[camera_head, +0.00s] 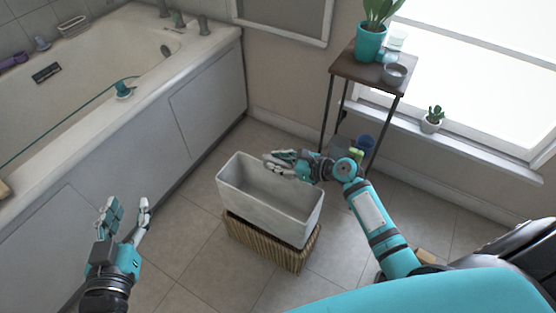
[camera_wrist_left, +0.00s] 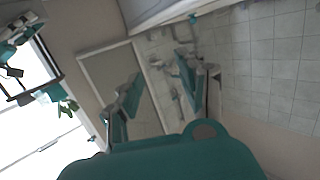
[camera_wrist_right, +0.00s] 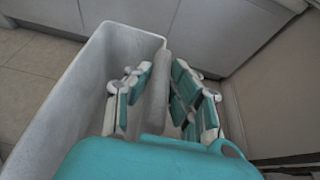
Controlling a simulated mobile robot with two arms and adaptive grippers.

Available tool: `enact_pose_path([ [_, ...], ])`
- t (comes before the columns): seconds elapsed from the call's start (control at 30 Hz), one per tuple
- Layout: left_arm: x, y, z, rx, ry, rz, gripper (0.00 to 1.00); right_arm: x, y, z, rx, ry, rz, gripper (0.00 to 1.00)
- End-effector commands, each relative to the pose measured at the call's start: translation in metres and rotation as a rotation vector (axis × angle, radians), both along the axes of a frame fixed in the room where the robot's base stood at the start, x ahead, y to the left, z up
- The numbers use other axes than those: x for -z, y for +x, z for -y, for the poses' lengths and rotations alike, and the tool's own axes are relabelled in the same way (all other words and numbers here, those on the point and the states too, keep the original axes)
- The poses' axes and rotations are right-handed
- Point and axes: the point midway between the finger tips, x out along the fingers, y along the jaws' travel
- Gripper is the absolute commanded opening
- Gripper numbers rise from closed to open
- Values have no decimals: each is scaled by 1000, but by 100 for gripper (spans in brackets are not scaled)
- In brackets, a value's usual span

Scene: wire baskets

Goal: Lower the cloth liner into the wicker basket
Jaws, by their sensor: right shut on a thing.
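The cloth liner (camera_head: 262,214) is a pale grey, open box shape, directly over the wicker basket (camera_head: 262,243). It covers the basket's opening and looks slightly tilted; I cannot tell whether its bottom is inside the basket. The basket is brown and ribbed, on the floor. My right gripper (camera_head: 273,164) is shut on the liner's far right rim. In the right wrist view, its fingers (camera_wrist_right: 160,86) lie on both sides of the liner's wall (camera_wrist_right: 72,95). My left gripper (camera_head: 127,207) is open and empty, apart from the liner, in front of the bathtub.
The bathtub (camera_head: 205,95) runs along the left side. A small dark side table (camera_head: 368,72) with a potted plant (camera_head: 371,40) stands behind my right arm. A small cactus (camera_head: 433,119) sits on the windowsill. Tiled floor (camera_head: 185,225) is clear left of the basket.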

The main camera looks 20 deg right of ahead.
Motion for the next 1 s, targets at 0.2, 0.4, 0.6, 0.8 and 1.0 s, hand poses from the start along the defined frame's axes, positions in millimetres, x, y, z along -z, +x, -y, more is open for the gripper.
enact_pose_path([
  [0.2, -21, 4, 5, 8, -31, 121, 40, 9, 0, 0, 0, 2, 1, 0],
  [0.4, -39, 5, 8, 15, -57, 223, 40, 16, 0, 0, 0, 2, 1, 0],
  [0.6, -56, 4, 10, 20, -82, 319, 40, 23, 0, 0, 1, 3, 0, 0],
  [0.8, -69, 2, 11, 24, -100, 386, 40, 27, 0, 0, 1, 2, 1, 0],
  [1.0, -74, 1, 11, 26, -108, 414, 40, 29, 0, 0, 1, 2, 2, 0],
])
